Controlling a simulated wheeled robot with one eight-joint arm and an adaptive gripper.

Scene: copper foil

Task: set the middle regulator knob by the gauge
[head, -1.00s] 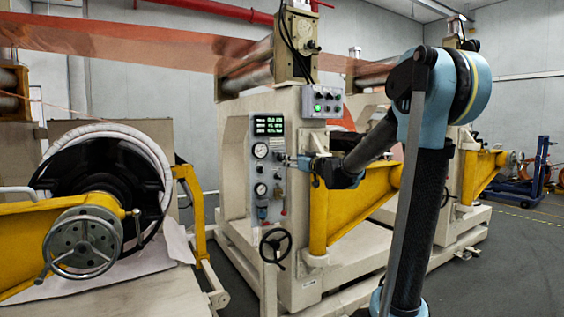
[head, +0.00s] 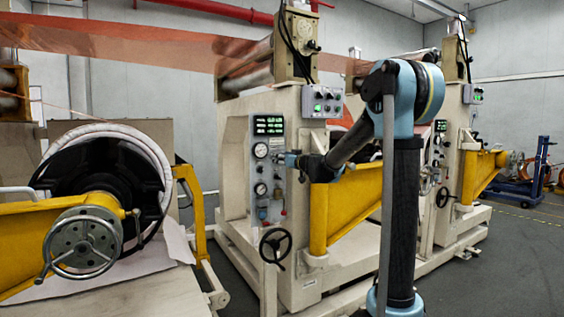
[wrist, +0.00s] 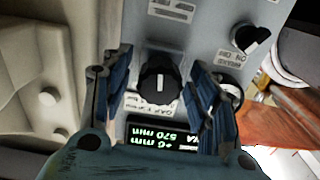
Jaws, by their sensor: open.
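A black regulator knob (wrist: 160,80) with a white pointer line is on the grey panel in the wrist view. My gripper (wrist: 160,64) is open, with one finger on each side of this knob and small gaps showing. I cannot tell whether it is the middle knob. In the head view my gripper (head: 284,158) is at the panel (head: 268,208), and its wrist hides part of the right side. Two round gauges sit on the panel's left, an upper one (head: 260,150) and a lower one (head: 260,189); their needles are too small to read.
A lit green display (wrist: 160,138) lies beside the knob, upside down in the wrist view. Another dark round control (wrist: 250,38) is at upper right. A black handwheel (head: 275,246) is below the panel. A yellow beam (head: 352,198) runs close beneath my forearm.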

